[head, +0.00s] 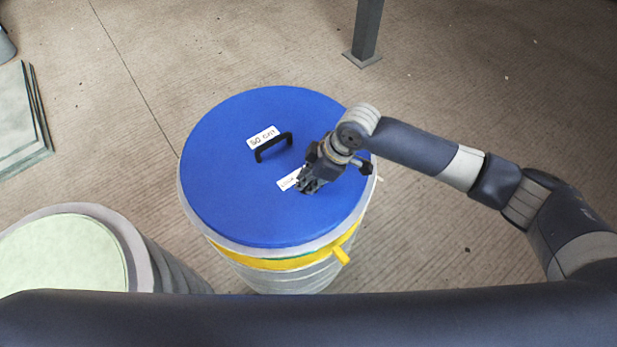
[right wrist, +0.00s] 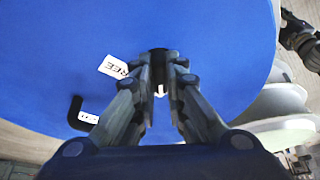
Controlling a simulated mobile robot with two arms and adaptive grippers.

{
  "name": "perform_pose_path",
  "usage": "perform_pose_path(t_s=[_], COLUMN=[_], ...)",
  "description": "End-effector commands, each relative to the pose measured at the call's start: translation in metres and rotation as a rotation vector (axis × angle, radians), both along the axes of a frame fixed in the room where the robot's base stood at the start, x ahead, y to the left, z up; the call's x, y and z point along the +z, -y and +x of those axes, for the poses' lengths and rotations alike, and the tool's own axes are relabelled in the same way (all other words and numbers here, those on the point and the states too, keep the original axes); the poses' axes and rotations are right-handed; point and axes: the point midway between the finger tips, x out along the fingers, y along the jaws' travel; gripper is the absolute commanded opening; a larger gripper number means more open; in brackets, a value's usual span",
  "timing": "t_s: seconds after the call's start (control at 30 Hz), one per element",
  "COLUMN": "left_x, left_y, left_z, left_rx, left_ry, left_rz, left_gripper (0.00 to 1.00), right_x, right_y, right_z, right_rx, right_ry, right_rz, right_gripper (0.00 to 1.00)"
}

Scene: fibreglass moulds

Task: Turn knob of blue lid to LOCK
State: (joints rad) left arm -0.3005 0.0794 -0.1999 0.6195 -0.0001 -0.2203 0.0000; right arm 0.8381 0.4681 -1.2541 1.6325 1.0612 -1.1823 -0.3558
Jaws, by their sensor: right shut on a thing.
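The blue lid (head: 235,190) lies on a round drum on the floor. It has a black handle (head: 273,147) and a white label (head: 263,137) behind it. My right gripper (head: 303,188) points down at the lid's right side, beside a second white label (head: 289,180). In the right wrist view, my right gripper (right wrist: 160,82) is shut on the small dark knob (right wrist: 158,57). A light mark shows between the fingers. The label beside it (right wrist: 113,67) reads "REE", its start unclear. The fingers hide most of the knob, and its exact angle cannot be told.
A yellow band (head: 285,263) with a tab circles the drum under the lid. Another drum with a pale green top (head: 60,255) stands at lower left. Flat sheets (head: 22,115) lie at far left. A grey post (head: 366,30) stands behind.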

Motion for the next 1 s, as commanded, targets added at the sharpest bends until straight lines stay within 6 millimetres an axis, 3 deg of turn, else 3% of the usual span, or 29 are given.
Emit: perform_pose_path(t_s=[0.17, 0.47, 0.5, 0.57, 1.0], left_x=[0.017, 0.016, 0.016, 0.016, 0.016], left_y=[0.000, 0.000, 0.000, 0.000, -0.003], left_z=[0.000, 0.000, 0.000, 0.000, 0.001], left_rx=[0.000, 0.000, 0.000, 0.000, -0.001], left_ry=[0.000, 0.001, 0.001, 0.001, 0.002], left_rz=[0.000, 0.000, 0.000, 0.000, 0.003], left_gripper=[0.32, 0.32, 0.32, 0.32, 0.32], right_x=[0.003, 0.001, 0.001, 0.001, 0.008], right_y=[0.000, 0.000, 0.000, 0.000, 0.003], right_z=[-0.002, 0.000, 0.000, 0.000, 0.000], right_rx=[-0.068, -0.083, -0.083, -0.082, -0.084], right_ry=[-0.002, 0.000, 0.000, 0.001, 0.001], right_rz=[-0.001, 0.001, 0.001, 0.001, 0.001], right_gripper=[0.00, 0.00, 0.21, 0.32, 0.32])
